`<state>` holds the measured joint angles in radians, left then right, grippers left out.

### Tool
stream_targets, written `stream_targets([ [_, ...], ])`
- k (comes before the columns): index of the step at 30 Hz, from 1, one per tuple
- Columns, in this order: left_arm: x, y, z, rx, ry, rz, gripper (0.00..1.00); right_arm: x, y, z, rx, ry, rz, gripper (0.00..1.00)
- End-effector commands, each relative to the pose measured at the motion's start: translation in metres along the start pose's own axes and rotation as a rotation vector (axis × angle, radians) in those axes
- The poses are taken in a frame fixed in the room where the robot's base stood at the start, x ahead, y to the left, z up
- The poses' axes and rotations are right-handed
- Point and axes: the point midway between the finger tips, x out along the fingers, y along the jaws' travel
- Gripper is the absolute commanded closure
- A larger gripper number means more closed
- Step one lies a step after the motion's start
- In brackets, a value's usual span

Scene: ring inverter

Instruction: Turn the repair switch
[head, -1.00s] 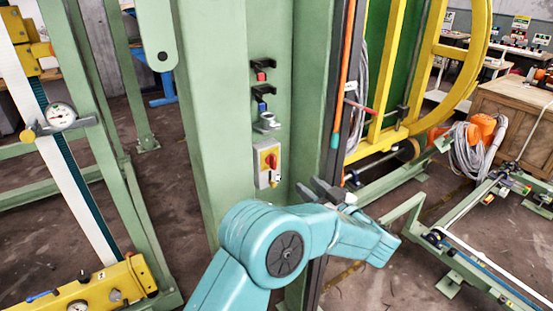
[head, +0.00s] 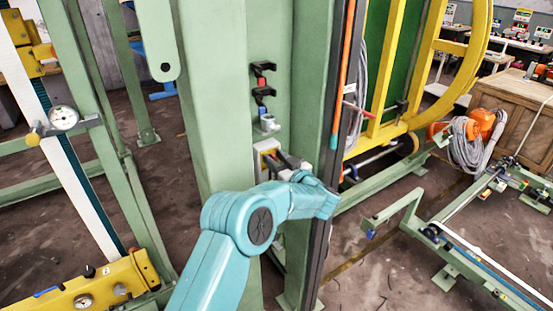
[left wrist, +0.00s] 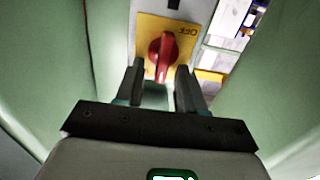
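The repair switch is a red rotary knob (left wrist: 161,56) on a yellow plate (left wrist: 180,28) marked OFF, set in a grey box on the green column. In the head view the switch box (head: 263,148) is partly hidden behind my left gripper (head: 275,161). In the left wrist view my left gripper (left wrist: 160,78) is open, with its two fingers apart on either side of the knob's lower end. I cannot tell whether the fingers touch the knob. My right gripper is not in view.
Black brackets with red and blue parts (head: 262,82) sit on the green column (head: 222,100) above the switch. Column walls flank the gripper closely. An orange tube (head: 342,70) runs down at the right. A yellow frame (head: 385,120) stands beyond.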

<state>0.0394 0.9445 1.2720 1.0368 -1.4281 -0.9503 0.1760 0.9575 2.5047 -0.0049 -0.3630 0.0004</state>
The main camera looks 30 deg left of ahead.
Motion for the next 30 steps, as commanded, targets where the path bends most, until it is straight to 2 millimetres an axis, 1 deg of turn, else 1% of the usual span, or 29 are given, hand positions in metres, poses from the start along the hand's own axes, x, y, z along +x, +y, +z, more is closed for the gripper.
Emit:
stream_targets([
  [3,0.000,0.000,0.000,0.000,0.000,0.000,0.62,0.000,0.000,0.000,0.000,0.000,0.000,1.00],
  [4,0.000,0.000,0.000,0.000,0.000,0.000,0.68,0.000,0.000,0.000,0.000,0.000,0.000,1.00],
  [5,0.000,0.000,0.000,0.000,0.000,0.000,0.78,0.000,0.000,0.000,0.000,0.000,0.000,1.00],
  [6,0.000,0.000,0.000,0.000,0.000,0.000,0.91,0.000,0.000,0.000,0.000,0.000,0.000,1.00],
  [7,0.000,0.000,0.000,0.000,0.000,0.000,0.97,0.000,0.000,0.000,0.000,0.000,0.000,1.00],
  [12,-0.001,0.000,0.000,-0.004,0.000,0.000,0.97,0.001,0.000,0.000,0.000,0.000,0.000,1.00],
  [17,-0.001,-0.001,0.002,-0.037,0.001,-0.001,0.97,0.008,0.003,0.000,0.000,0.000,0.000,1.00],
  [23,-0.001,-0.003,0.005,-0.143,0.001,-0.001,0.97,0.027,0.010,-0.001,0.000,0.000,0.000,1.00],
  [30,-0.001,-0.007,0.008,-0.354,0.002,-0.001,0.97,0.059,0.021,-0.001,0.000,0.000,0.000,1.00],
])
